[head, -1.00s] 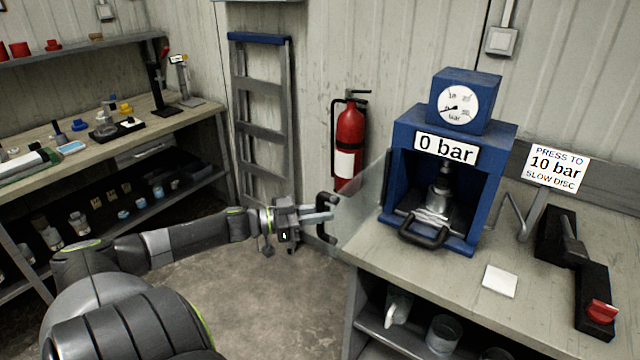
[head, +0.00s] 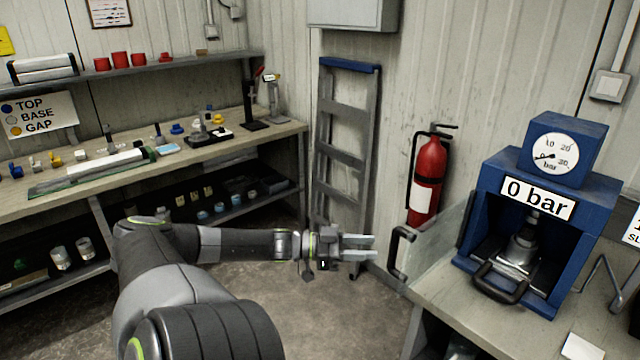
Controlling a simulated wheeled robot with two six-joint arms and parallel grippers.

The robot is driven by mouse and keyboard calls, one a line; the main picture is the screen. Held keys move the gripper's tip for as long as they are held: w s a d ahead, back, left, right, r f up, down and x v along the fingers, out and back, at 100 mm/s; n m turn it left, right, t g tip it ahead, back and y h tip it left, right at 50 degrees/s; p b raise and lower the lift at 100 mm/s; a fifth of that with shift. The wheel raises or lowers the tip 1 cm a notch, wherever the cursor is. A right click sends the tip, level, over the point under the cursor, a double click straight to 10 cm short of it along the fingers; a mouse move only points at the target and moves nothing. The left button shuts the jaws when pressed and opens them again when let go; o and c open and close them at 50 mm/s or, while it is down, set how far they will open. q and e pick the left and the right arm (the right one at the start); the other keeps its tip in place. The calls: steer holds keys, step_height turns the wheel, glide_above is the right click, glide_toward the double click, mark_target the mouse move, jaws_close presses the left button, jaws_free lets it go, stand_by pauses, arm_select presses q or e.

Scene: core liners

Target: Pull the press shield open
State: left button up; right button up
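The press shield (head: 440,245) is a clear panel at the left side of the blue press (head: 490,205). It stands swung out to the left, so the press front is uncovered. Its black handle (head: 400,253) is at the panel's left edge. My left gripper (head: 372,247) is just left of the handle, fingers pointing right toward it. The two fingers are apart with a gap between them and nothing visible in it. They look clear of the handle. My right gripper is not in view.
A bench (head: 425,285) carries the press, with a white square (head: 583,347) in front. A fire extinguisher (head: 427,180) and a ladder (head: 345,150) are at the wall behind. A cluttered workbench (head: 285,132) is at left. Open floor lies below my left arm.

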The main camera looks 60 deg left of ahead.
arm_select(q)
steer(key=v, duration=1)
steer(key=shift+s+p, duration=0.2)
steer(key=shift+p, duration=0.2)
steer(key=shift+a, duration=0.1)
